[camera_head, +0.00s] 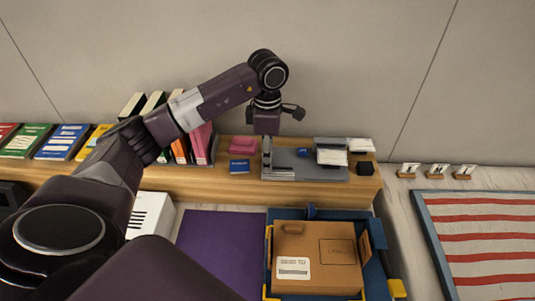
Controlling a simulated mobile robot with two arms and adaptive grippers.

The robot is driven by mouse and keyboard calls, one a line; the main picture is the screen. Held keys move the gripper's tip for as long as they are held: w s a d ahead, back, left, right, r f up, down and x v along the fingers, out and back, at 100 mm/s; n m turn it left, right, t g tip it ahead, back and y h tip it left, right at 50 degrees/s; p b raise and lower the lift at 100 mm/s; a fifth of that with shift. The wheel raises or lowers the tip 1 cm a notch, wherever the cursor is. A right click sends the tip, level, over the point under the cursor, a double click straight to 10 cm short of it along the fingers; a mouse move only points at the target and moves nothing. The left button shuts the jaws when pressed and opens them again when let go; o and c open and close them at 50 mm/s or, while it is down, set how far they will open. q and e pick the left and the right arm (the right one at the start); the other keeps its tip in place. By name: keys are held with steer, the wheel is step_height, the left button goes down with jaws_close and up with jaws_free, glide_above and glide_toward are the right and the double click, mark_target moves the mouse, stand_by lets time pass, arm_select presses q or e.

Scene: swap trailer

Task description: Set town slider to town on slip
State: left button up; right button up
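My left gripper (276,118) is raised above the wooden shelf, over the left part of a grey flat board (306,170). Its fingers look spread, with nothing seen between them. A narrow upright grey piece (267,158), possibly a slider, stands at the board's left edge, just below the gripper; I cannot tell if they touch. White paper (331,157) lies on the board's right part. A brown box (316,251) with a white printed label (293,268) sits in a blue tray; the print is too small to read. My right gripper is not in view.
A pink item (242,144) and a blue box (239,166) lie left of the board. Colourful books (62,142) line the shelf's left. A purple mat (220,245) is beside the blue tray (376,278). A striped panel (491,240) lies at right.

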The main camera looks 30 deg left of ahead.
arm_select(q)
steer(key=shift+f, duration=0.55)
jaws_close()
